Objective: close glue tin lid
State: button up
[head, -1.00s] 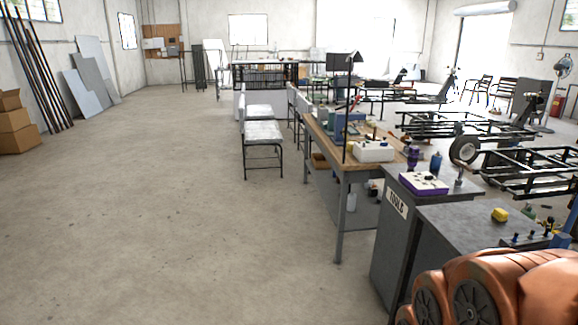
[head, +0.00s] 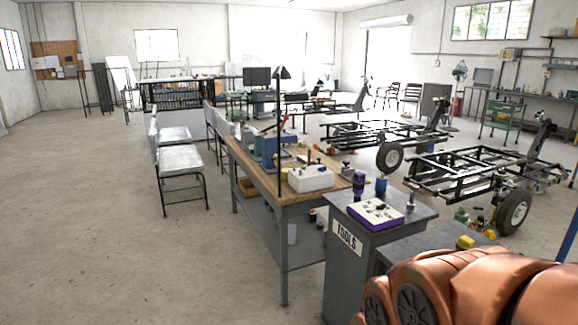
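I cannot pick out a glue tin or its lid for certain. Several small containers stand on the wooden workbench (head: 240,150) and the grey TOOLS cabinet (head: 345,290), too small to tell which is the tin. A dark purple bottle (head: 358,184) and a blue can (head: 381,186) stand at the cabinet's far edge. A small jar (head: 347,169) stands near the bench's right end. My orange arm fills the lower right corner. My gripper is not in view.
A purple-edged white box (head: 376,214) lies on the cabinet, and a white box (head: 310,179) on the bench. A yellow object (head: 466,242) sits on the grey surface beside my arm. Wheeled black frames (head: 480,172) stand behind. The floor (head: 110,240) at left is clear.

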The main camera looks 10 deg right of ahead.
aim_at(275, 159)
jog(key=z, duration=0.1)
jog(key=i, duration=1)
jog(key=u, duration=0.25)
jog(key=i, duration=2.2)
jog(key=u, duration=1.35)
